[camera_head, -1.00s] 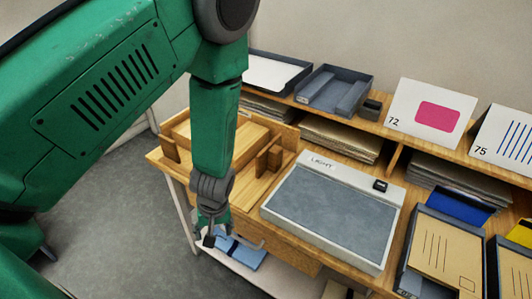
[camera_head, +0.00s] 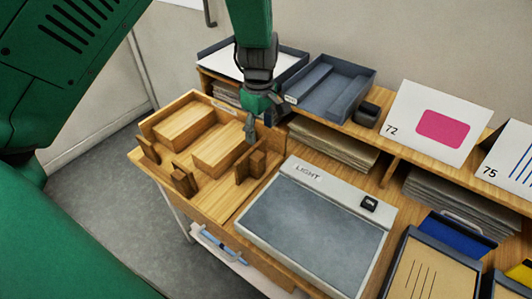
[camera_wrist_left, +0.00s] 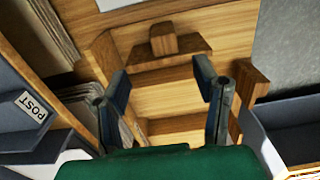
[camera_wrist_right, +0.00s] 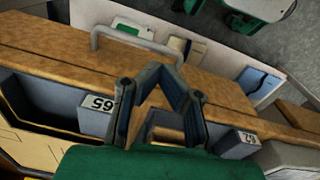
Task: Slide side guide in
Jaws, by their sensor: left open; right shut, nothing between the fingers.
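A wooden jig (camera_head: 218,200) with raised blocks stands at the left of the table. A side guide, an upright wooden plate with a small block on it (camera_head: 258,163), stands at the jig's right side. In the left wrist view, a similar plate-and-block piece (camera_wrist_left: 165,44) lies ahead of the fingers. My left gripper (camera_head: 266,118) is open above the jig's far right corner, apart from the guide. Its spread fingers also show in the left wrist view (camera_wrist_left: 162,78). My right gripper (camera_wrist_right: 160,78) shows only in its wrist view, shut and empty over a wooden table edge.
Two more small wooden guides (camera_head: 148,150) (camera_head: 183,180) stand at the jig's left and front. A light pad (camera_head: 315,228) lies right of the jig. A shelf with grey trays (camera_head: 330,92) and cards (camera_head: 432,125) runs behind. Paper stacks (camera_head: 335,145) fill the shelf below.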

